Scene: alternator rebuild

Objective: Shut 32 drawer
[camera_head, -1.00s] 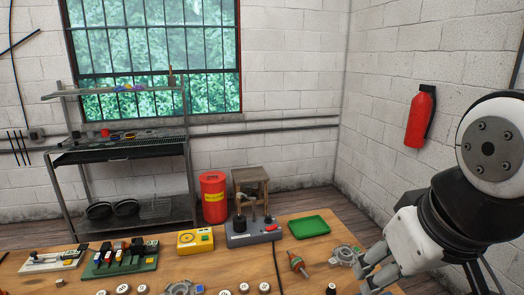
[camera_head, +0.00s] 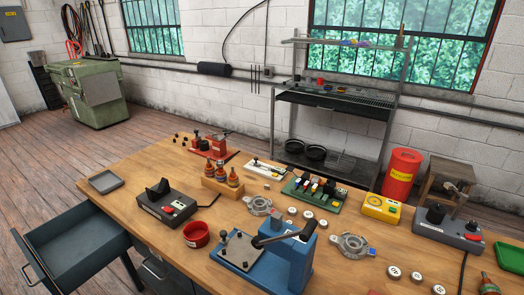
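A dark blue-grey drawer (camera_head: 78,243) at the lower left of the head view is pulled well out from under the wooden workbench (camera_head: 120,200). Its inside looks empty, and a bar handle (camera_head: 27,258) runs along its front at the left. I can read no number on it, so I cannot tell if it is drawer 32. To its right, a second drawer front with a handle (camera_head: 152,268) sits under the bench edge and looks shut. My gripper is not in view.
On the bench, a grey tray (camera_head: 106,182), a black switch box (camera_head: 166,203), a red bowl (camera_head: 196,234) and a blue press (camera_head: 285,262) stand near the drawer side. Wooden floor (camera_head: 45,185) left of the open drawer is clear. A green machine (camera_head: 95,95) stands behind.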

